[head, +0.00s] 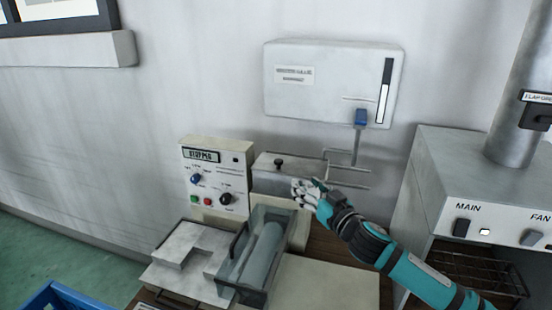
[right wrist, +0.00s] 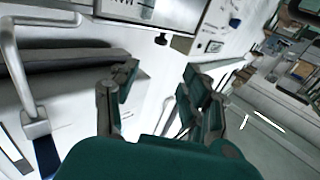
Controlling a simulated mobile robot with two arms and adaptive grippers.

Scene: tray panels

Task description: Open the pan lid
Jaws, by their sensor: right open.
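A grey metal pan with a flat lid (head: 262,172) sits against the wall, right of the control box. A small black knob (head: 278,162) stands on the lid; what looks like the same knob (right wrist: 161,39) shows at the top of the right wrist view. The lid looks closed. My right gripper (head: 302,188) is in front of the pan's right part, right of and below the knob in the head view. Its fingers (right wrist: 160,92) are apart with nothing between them. I cannot tell whether they touch the pan. My left gripper is out of view.
A control box (head: 238,160) with buttons stands left of the pan. A clear-covered roller unit (head: 262,250) is in front. Thin metal rods (head: 350,168) hang below a wall box (head: 330,85) with a blue slider (head: 361,117). A grey cabinet (head: 455,165) stands right.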

